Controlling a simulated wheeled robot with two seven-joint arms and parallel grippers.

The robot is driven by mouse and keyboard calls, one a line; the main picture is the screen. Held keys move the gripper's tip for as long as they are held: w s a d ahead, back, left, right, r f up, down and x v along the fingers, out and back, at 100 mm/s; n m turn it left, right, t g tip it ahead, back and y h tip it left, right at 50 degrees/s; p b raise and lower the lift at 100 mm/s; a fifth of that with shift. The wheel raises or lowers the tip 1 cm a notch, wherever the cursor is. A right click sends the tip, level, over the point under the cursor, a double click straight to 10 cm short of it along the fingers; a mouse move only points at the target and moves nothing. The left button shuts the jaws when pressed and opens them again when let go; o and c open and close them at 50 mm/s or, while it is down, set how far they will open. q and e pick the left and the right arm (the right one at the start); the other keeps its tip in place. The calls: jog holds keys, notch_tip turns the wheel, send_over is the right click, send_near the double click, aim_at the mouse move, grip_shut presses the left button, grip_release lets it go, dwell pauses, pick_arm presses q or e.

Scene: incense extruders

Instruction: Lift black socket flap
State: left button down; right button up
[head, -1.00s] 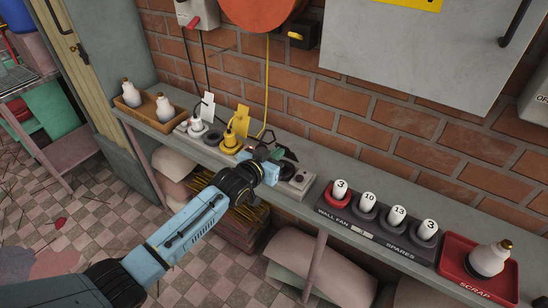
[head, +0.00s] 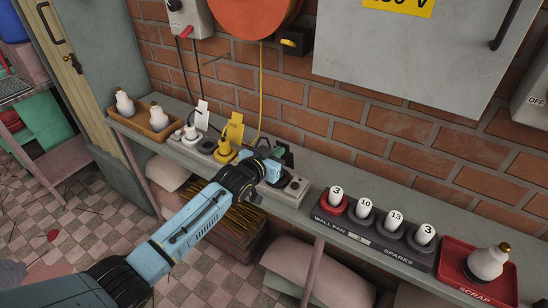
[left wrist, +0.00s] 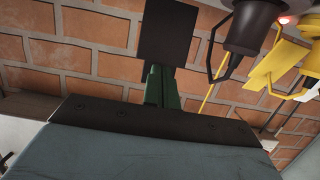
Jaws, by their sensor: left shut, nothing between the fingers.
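The socket strip (head: 297,187) lies along the grey shelf against the brick wall. My left gripper (head: 279,154) is over its right part and hides the socket beneath. Its dark green fingers (left wrist: 160,87) are shut, with nothing between them. A square black flap (left wrist: 168,35) stands upright at the fingertips in the left wrist view; I cannot tell whether they touch it. In the head view the flap (head: 288,160) is a small dark shape, partly hidden by my gripper. My right gripper is not in view.
A yellow plug (head: 226,153) and a white plug (head: 191,135) with tags and cords stand left of my gripper. A wooden tray (head: 150,123) holds white bottles. Right are a numbered rack (head: 372,240) and a red scrap tray (head: 462,277).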

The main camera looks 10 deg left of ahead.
pick_arm(q)
jog(key=shift+w, duration=0.2)
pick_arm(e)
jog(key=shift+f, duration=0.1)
